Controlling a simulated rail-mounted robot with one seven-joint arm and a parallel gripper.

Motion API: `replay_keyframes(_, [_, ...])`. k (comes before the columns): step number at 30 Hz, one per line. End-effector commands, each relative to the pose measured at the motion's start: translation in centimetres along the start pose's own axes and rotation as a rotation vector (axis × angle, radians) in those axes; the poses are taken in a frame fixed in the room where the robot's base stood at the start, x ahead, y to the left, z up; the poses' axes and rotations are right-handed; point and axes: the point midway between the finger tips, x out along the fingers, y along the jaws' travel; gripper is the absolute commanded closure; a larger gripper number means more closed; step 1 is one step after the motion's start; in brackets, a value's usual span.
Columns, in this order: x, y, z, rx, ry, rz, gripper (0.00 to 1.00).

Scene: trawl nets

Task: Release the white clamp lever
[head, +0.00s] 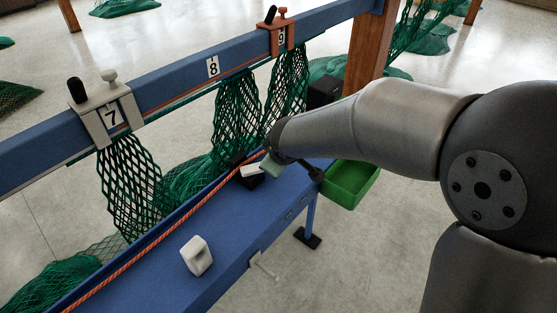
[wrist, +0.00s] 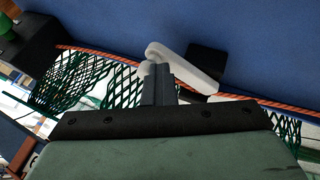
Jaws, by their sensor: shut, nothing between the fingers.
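The white lever (wrist: 185,68) shows in the wrist view as a bent white bar with a rounded left end, against the blue surface. A black block (wrist: 206,62) is behind its right part. In the head view, the small white piece (head: 250,170) by the blue bench's net side looks like the same lever, partly hidden. My gripper (wrist: 157,72) is shut and empty. Its fingertips overlap the lever's left part in the wrist view; I cannot tell whether they touch. In the head view, my gripper (head: 264,167) is mostly hidden by my wrist.
A white block (head: 197,256) sits on the blue bench (head: 160,283). An orange rope (head: 150,243) runs along its net side. Clamps 7 (head: 108,114) and 9 (head: 281,37) sit on the rail with green nets (head: 133,180) below. A green tray (head: 352,183) is at right.

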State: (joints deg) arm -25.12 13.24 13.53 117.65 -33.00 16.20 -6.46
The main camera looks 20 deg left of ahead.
Motion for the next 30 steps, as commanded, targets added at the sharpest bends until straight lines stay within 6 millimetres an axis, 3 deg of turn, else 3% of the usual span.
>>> replay_keyframes(21, [0.1, 0.5, -0.1, 0.003, 0.005, 0.006, 1.00])
replay_keyframes(30, [-2.4, -1.9, 1.6, 0.001, 0.003, 0.006, 1.00])
